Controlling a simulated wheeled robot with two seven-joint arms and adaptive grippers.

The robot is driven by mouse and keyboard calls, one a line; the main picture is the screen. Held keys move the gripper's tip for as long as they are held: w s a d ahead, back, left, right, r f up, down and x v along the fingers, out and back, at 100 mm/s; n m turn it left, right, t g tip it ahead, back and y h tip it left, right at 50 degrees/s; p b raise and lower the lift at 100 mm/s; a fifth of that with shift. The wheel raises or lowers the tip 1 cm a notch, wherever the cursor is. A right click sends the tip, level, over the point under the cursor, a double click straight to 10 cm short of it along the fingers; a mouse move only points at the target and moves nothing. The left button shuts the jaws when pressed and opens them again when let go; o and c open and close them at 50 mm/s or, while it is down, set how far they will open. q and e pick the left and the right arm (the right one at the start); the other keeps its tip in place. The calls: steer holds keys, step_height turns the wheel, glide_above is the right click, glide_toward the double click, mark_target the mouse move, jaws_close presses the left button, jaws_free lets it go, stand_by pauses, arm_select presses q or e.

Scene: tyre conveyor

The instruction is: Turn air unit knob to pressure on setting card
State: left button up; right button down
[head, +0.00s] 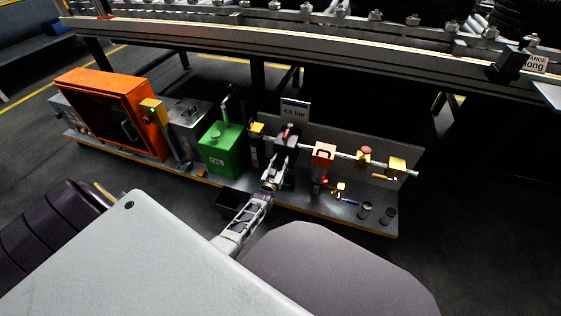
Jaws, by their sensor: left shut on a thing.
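The air unit (323,154) is a row of fittings on a silver pipe along a low panel under the conveyor. The setting card (294,111) stands above the pipe and appears to read 4.8 bar. My left gripper (287,140) is at the dark part of the unit just below the card, shut on what appears to be the knob. The gripper hides most of the knob, and no gauge reading can be made out. My right gripper is not in view.
An orange cabinet (112,110), a grey box and a green can (222,148) stand left of the unit. Small loose parts lie on the shelf (330,207) at right. The conveyor (320,48) runs above. The floor at right is clear.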

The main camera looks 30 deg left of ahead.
arm_select(q)
steer(key=shift+m, duration=0.6)
steer(key=o, duration=1)
steer(key=shift+o, duration=0.2)
steer(key=shift+s, duration=0.1)
steer(key=v, duration=1.2)
steer(key=shift+f, duration=0.1)
steer(key=shift+d, duration=0.1)
stand_by(0.5)
